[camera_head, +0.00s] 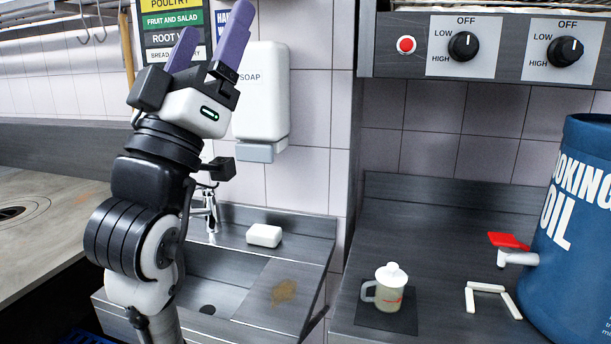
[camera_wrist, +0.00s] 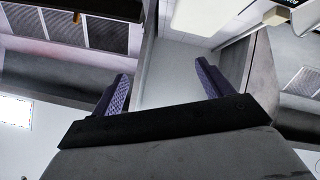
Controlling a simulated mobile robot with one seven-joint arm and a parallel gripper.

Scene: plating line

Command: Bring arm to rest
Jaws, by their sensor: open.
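My gripper (camera_head: 207,52) is raised above the sink at the left and points up, in front of the tiled wall and a soap dispenser. Its two purple fingers are spread apart with nothing between them. In the wrist view my gripper (camera_wrist: 160,85) also shows open and empty, with a pale surface beyond the fingers. My arm stands upright below it. No object touches the fingers.
A soap dispenser (camera_head: 262,95) hangs close to the right of my gripper. Below are a sink (camera_head: 222,285), a faucet (camera_head: 210,212) and a white soap bar (camera_head: 264,235). A lidded cup (camera_head: 388,290) and a blue cooking oil drum (camera_head: 575,230) stand at right.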

